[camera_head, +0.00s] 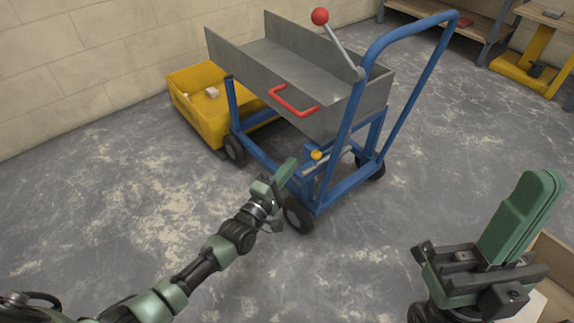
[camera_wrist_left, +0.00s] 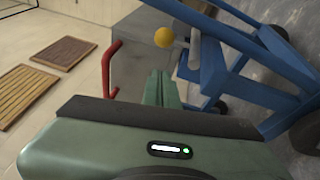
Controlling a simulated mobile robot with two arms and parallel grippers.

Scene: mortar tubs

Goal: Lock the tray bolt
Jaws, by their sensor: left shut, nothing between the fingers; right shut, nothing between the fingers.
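The grey metal tray (camera_head: 300,65) sits on a blue wheeled cart frame (camera_head: 345,180). The tray bolt is a grey rod with a yellow knob (camera_head: 317,155), low on the cart below the tray. In the left wrist view the yellow knob (camera_wrist_left: 163,37) shows just beyond the fingers, beside a grey cylinder (camera_wrist_left: 195,52). My left gripper (camera_head: 285,172) is shut and empty, a little left of and below the knob, apart from it. Its closed fingers (camera_wrist_left: 161,88) also show in the wrist view. My right gripper (camera_head: 527,205) is shut and empty at the lower right, far from the cart.
A red handle (camera_head: 292,102) is on the tray's side. A lever with a red ball (camera_head: 320,16) and a blue push bar (camera_head: 410,30) rise above. A yellow tub (camera_head: 205,115) stands behind the cart. The cart's wheel (camera_head: 297,213) is near my left gripper. Floor at left is clear.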

